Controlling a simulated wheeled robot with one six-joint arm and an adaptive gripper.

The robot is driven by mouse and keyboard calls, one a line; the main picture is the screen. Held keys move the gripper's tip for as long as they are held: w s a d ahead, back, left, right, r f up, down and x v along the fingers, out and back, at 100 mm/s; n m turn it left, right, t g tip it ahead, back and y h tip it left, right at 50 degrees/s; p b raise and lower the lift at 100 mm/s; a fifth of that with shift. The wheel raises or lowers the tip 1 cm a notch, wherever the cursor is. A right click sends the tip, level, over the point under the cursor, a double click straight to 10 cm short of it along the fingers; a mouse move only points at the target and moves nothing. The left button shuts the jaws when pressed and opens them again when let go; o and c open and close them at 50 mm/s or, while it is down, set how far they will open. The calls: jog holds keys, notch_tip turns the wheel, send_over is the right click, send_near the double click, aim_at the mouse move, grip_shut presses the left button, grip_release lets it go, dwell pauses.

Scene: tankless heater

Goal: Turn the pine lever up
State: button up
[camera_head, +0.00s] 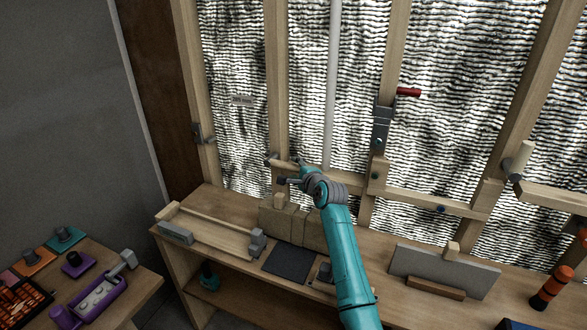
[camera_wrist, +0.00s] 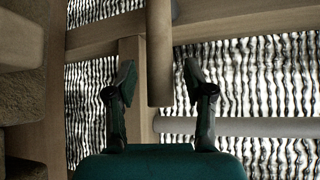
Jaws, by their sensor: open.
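A plain wooden bar, which looks like the pine lever (camera_wrist: 160,60), runs between my gripper's fingers in the wrist view, its free end toward the palm. My gripper (camera_wrist: 160,80) is open around it, one finger on each side, with a visible gap on both sides. In the head view my gripper (camera_head: 287,170) is at the wall frame, beside the second stud (camera_head: 277,100) and just above the bench. There the lever is mostly hidden by the gripper and too small to make out clearly.
A white vertical pipe (camera_head: 333,80) stands close right of my gripper. A red-handled lever (camera_head: 408,91) and a pale-handled one (camera_head: 523,157) are farther right. Brown blocks (camera_head: 300,226) sit on the bench (camera_head: 380,262) below. A side table with tools (camera_head: 100,295) is lower left.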

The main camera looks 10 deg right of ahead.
jog(key=shift+x, duration=1.05)
jog(key=shift+a, duration=0.1)
grip_shut()
